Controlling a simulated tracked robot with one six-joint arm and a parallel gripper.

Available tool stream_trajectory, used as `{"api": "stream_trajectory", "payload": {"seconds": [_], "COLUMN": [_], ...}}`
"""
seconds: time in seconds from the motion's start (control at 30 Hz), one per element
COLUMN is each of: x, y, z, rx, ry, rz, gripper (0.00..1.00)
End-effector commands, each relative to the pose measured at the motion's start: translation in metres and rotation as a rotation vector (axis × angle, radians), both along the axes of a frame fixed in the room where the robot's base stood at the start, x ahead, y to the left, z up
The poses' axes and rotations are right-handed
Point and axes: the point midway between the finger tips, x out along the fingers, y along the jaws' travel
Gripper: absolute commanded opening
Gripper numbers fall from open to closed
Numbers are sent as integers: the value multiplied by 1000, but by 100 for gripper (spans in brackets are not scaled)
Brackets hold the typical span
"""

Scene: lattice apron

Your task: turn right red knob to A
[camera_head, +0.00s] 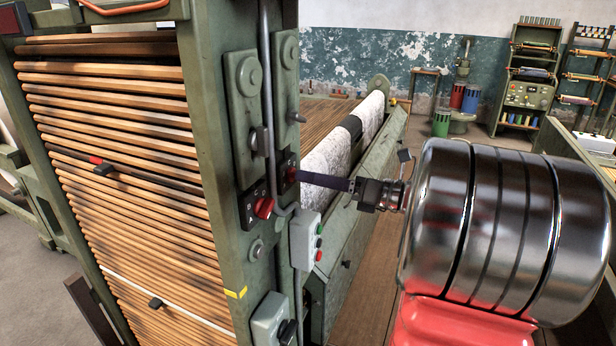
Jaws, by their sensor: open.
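Two red knobs sit on dark plates on the green upright of the loom-like frame. The right red knob (292,174) is on the right face, a little higher; the left red knob (264,208) is on the left face. My gripper (303,177) reaches in from the right with its long dark fingers, the tips right at the right red knob. The jaws are open. Whether the fingers touch the knob, I cannot tell. The lettering on its plate is too small to read, and the fingers hide part of the knob's right side.
A pale box with red and green buttons (305,240) stands just below the fingers. A grey vertical pipe (268,90) runs down the upright, left of the knob. White cloth (330,155) hangs over the beam behind the fingers. Shelves (530,75) stand far back.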

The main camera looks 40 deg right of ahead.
Motion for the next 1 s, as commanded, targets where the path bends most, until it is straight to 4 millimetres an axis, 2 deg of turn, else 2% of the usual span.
{"api": "stream_trajectory", "payload": {"seconds": [0.2, 0.57, 1.0], "x": [17, 20, 20], "y": [10, 11, 11], "z": [0, 0, 0], "rx": [0, 0, -1], "ry": [0, 0, 1], "rz": [1, -1, -2], "gripper": [53, 53, 22]}}
